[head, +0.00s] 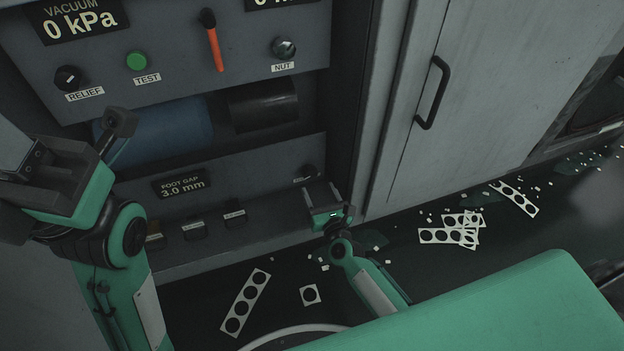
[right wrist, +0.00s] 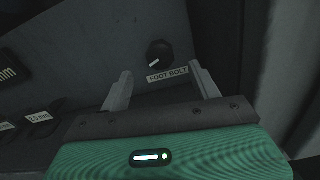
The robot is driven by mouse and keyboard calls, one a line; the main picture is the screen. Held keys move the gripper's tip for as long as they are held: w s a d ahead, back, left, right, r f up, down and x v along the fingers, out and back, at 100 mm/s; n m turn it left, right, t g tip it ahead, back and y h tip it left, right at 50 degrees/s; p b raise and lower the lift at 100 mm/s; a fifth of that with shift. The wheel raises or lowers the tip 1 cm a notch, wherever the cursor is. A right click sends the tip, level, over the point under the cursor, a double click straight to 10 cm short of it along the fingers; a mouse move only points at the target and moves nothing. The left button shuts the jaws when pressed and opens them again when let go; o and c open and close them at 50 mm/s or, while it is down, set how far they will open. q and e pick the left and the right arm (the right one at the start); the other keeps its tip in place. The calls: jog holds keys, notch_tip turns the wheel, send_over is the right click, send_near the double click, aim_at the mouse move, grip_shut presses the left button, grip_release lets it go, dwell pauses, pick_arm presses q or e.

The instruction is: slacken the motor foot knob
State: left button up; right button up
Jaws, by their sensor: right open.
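The motor foot knob is a black knob with a pale pointer mark, above a "FOOT BOLT" label, in the right wrist view (right wrist: 158,53). It shows small and dark in the head view (head: 306,172), on the lower grey panel. My right gripper (head: 321,192) is open and empty, its fingers pointing at that panel just below the knob. In the right wrist view its two fingertips (right wrist: 160,76) stand apart, either side of the label, with the knob beyond. My left gripper (head: 75,160) is at the left; its jaw opening is unclear. A display (head: 181,185) reads "FOOT GAP 3.0 mm".
A blue motor (head: 160,134) and black cylinder (head: 263,105) sit in the recess above. The upper panel has a RELIEF knob (head: 68,78), green TEST button (head: 137,61), orange lever (head: 214,45) and NUT knob (head: 284,47). A cabinet door (head: 470,100) stands right; punched scraps (head: 245,303) litter the floor.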

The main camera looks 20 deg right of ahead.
aim_at(311, 175)
jog(key=w+b, duration=0.1)
jog(key=w, duration=0.5)
jog(key=shift+w+a, duration=0.1)
jog(key=shift+w, duration=0.2)
jog(key=c, duration=1)
